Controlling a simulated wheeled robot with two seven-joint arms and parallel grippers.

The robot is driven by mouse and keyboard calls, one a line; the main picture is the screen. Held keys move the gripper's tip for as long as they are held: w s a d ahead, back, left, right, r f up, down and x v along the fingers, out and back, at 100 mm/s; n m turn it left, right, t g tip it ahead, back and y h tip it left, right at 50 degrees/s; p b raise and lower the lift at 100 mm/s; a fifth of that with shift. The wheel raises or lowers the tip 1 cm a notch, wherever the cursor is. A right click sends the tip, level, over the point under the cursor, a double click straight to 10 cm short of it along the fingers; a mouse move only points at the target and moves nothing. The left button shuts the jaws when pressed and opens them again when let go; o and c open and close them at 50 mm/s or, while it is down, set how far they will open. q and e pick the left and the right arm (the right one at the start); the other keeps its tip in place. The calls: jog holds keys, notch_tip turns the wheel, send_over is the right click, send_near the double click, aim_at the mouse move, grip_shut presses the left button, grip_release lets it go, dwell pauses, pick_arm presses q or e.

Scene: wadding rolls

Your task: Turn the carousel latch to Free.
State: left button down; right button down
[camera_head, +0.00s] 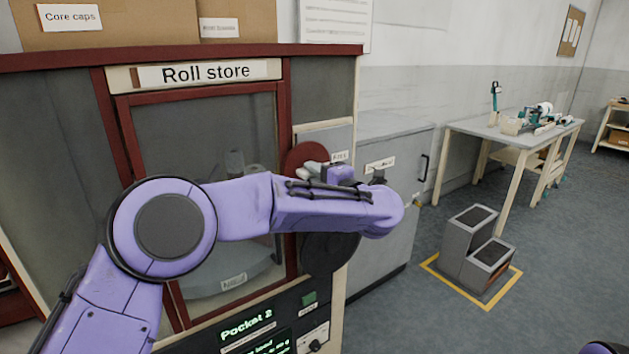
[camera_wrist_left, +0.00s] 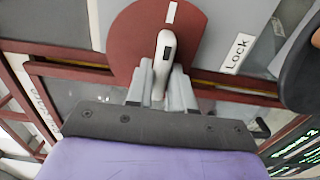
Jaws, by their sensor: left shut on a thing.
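The carousel latch has a dark red disc (camera_head: 303,157) on the roll store front, mostly hidden behind my left arm in the head view. In the left wrist view the disc (camera_wrist_left: 128,42) carries a pale lever (camera_wrist_left: 165,58) and a white mark near its upper edge. A "Lock" label (camera_wrist_left: 238,53) is to the right of the disc there. My left gripper (camera_wrist_left: 161,88) is shut on the lever, one grey finger on each side. In the head view my left gripper (camera_head: 318,172) is at the disc. A Free label is not legible.
The roll store has a red-framed window (camera_head: 205,120) and a "Pocket 2" display (camera_head: 247,326) below. A grey cabinet (camera_head: 392,190) adjoins it. A grey step block (camera_head: 475,245) stands on the floor at right, with a workbench (camera_head: 515,130) behind. Floor between is clear.

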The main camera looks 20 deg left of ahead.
dwell(0.5)
pick_arm(q)
jog(key=c, duration=1.1)
grip_release()
jog(key=b+v, duration=0.2)
jog(key=v, duration=0.8)
jog(key=shift+s+d, duration=0.2)
